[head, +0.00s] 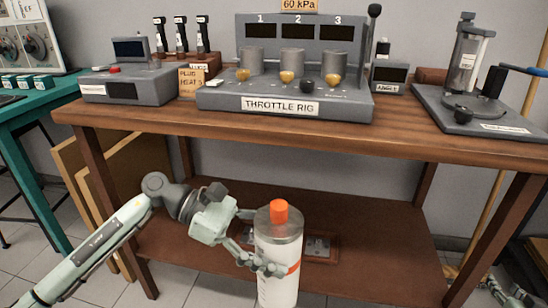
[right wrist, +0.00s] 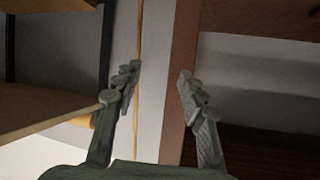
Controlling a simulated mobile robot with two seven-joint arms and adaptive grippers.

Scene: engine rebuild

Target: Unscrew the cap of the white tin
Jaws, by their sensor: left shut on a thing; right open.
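The white tin (head: 278,291) is a tall upright cylinder with a grey upper part and an orange band, low in the middle of the head view. Its orange cap (head: 279,211) sits on top, with nothing touching it. My left gripper (head: 262,243) is shut on the side of the tin from the left, below the cap. The tin's lower end is cut off by the picture edge. My right gripper (right wrist: 160,82) is open and empty in the right wrist view. Neither the tin nor the cap shows there.
Behind the tin stands a wooden bench (head: 405,148) with a lower shelf (head: 370,252). A throttle rig (head: 350,103) and other instruments stand on the bench top. A teal table (head: 30,108) is at the left. The space right of the cap is clear.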

